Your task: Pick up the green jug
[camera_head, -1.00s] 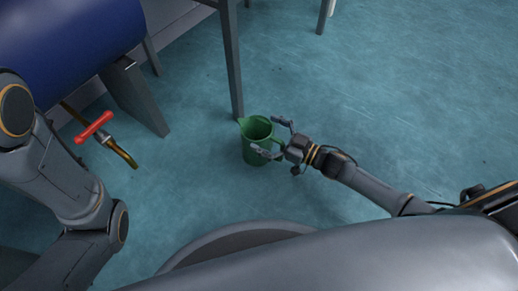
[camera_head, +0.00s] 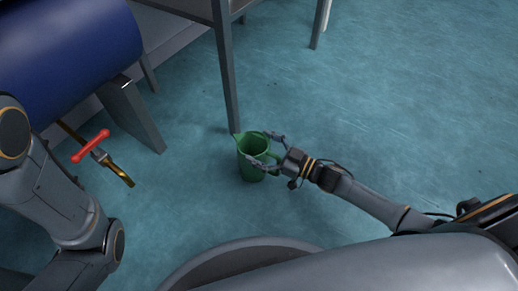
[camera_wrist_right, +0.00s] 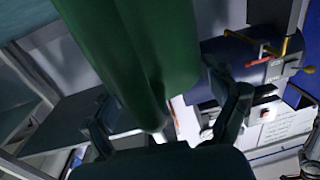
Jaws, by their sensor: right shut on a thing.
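The green jug (camera_head: 250,168) stands upright near the foot of a grey table leg, its spout to the left and its handle to the right. It appears to rest on the floor; its base gap, if any, cannot be told. My right gripper (camera_head: 264,150) reaches it from the right, fingers shut on its handle side. In the right wrist view the jug (camera_wrist_right: 140,50) fills the upper middle, between the two fingers (camera_wrist_right: 165,118). My left arm shows at the left, but its gripper is out of view.
A grey table leg (camera_head: 228,85) stands just behind the jug. A blue drum (camera_head: 70,45) on a grey stand (camera_head: 135,118) and a red-handled valve with a brass pipe (camera_head: 91,146) are at the left. Open teal floor (camera_head: 410,100) lies to the right.

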